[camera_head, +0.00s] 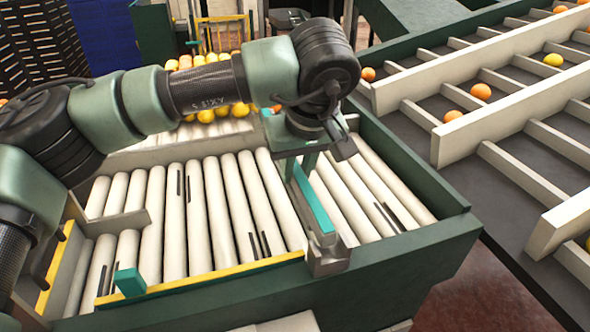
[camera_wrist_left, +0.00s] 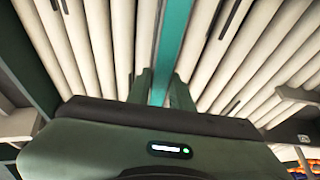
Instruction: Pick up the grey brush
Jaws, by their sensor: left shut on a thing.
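I cannot make out a grey brush for certain in either view. My left gripper (camera_head: 303,172) reaches down over the roller bed from above, at a teal bar (camera_head: 313,203) that runs across the rollers. In the left wrist view, the two fingers (camera_wrist_left: 160,92) stand on either side of the teal bar (camera_wrist_left: 173,40), and the gripper is shut on it. The fingertips are partly hidden by the wrist. A grey block (camera_head: 328,255) sits at the bar's near end, on the bed's green edge. My right gripper is not in view.
White rollers (camera_head: 205,215) fill the bed, inside a green frame (camera_head: 400,255) with a yellow strip (camera_head: 200,282). Several oranges (camera_head: 207,115) lie behind my left arm. A sorting conveyor (camera_head: 500,120) with slats and a few oranges stands at right.

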